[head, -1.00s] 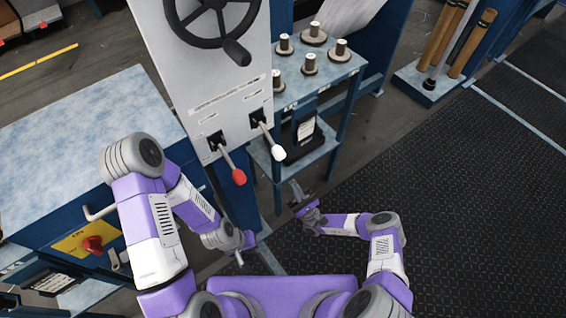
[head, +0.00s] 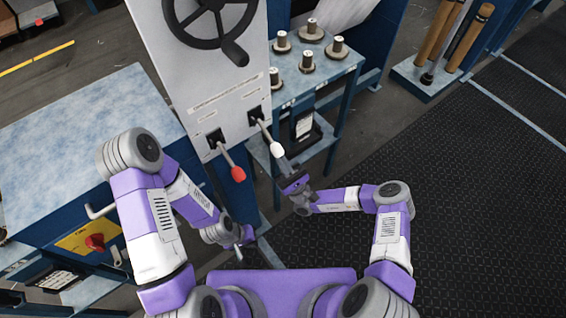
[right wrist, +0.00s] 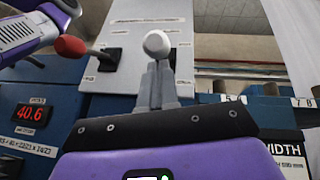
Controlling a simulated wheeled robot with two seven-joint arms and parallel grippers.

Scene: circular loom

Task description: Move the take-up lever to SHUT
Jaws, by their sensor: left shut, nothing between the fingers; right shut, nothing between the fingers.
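Two levers stick out of slots in the pale control panel (head: 190,70): a red-knobbed lever (head: 237,173) on the left and a white-knobbed lever (head: 277,149) on the right. Both point outward and down in the head view. The labels are too small to read, so I cannot tell which is the take-up lever. My right gripper (head: 284,164) is shut and empty, its tips right by the white knob. In the right wrist view the white knob (right wrist: 156,43) shows just beyond the closed fingertips (right wrist: 158,65); contact is unclear. My left gripper (head: 239,252) is shut, low, below the red knob.
A black handwheel (head: 210,22) is above the levers. A blue stand (head: 345,68) with several spools is right of the panel. A blue bench (head: 80,120) lies left. The dark floor mat (head: 450,190) at right is clear.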

